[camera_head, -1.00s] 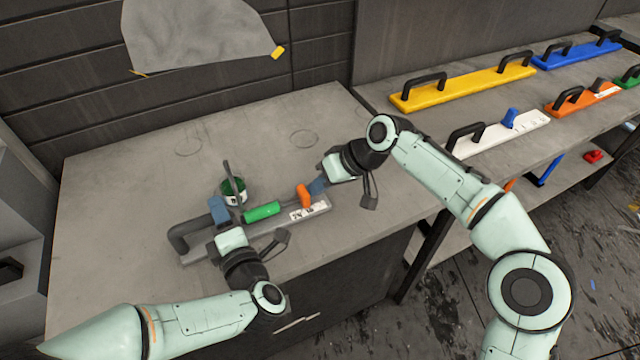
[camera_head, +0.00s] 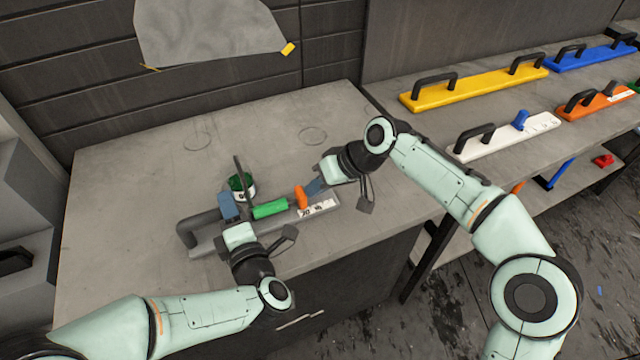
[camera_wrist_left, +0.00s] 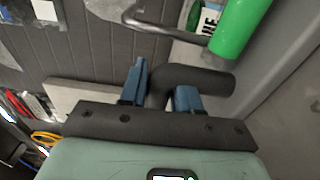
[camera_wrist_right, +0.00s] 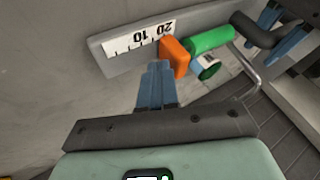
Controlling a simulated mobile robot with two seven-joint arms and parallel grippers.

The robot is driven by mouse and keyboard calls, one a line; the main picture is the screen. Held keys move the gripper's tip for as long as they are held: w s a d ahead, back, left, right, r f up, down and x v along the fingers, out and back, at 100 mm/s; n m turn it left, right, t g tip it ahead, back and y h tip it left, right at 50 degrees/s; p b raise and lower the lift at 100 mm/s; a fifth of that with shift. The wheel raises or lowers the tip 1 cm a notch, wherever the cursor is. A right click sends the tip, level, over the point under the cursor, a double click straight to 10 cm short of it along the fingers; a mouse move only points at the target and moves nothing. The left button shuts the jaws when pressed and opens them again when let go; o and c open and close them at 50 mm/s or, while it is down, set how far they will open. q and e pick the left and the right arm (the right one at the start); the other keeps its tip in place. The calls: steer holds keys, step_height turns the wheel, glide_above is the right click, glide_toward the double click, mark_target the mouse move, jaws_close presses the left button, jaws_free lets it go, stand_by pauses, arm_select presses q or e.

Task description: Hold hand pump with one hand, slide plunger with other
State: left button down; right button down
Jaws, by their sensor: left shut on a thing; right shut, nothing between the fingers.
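The hand pump lies on the table as a long grey base (camera_head: 203,247) with a curved black handle (camera_head: 185,230) at its left end. It carries a green cylinder (camera_head: 270,208), an orange plunger block (camera_head: 301,197) and a white number scale (camera_head: 318,208). My left gripper (camera_head: 229,206) is shut on the dark handle bar (camera_wrist_left: 215,80), seen between its blue fingers in the left wrist view. My right gripper (camera_head: 315,187) is shut and empty, its fingertips against or very near the orange block's right side. In the right wrist view the orange block (camera_wrist_right: 175,58) stands just beyond the fingertips.
A green-topped can (camera_head: 240,184) stands behind the pump, partly hidden by a thin dark upright piece. A shelf at right holds long yellow (camera_head: 470,90), white (camera_head: 508,137), blue and orange handled tools. The table's back and left areas are clear.

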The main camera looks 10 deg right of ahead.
arm_select(q)
steer(key=shift+r, duration=0.1)
arm_select(e)
steer(key=d, duration=0.2)
steer(key=d+r, duration=0.1)
steer(key=shift+w+d, duration=0.25)
steer(key=shift+w, duration=0.15)
arm_select(q)
steer(key=shift+a, duration=0.1)
steer(key=shift+c, duration=1.1)
jaws_free()
arm_select(e)
steer(key=v, duration=0.8)
steer(key=shift+s+d+r, duration=0.2)
steer(key=shift+d+r, duration=0.05)
steer(key=shift+r, duration=0.05)
arm_select(q)
steer(key=shift+s, duration=0.15)
steer(key=shift+v, duration=2.9)
steer(key=shift+r, duration=2.95)
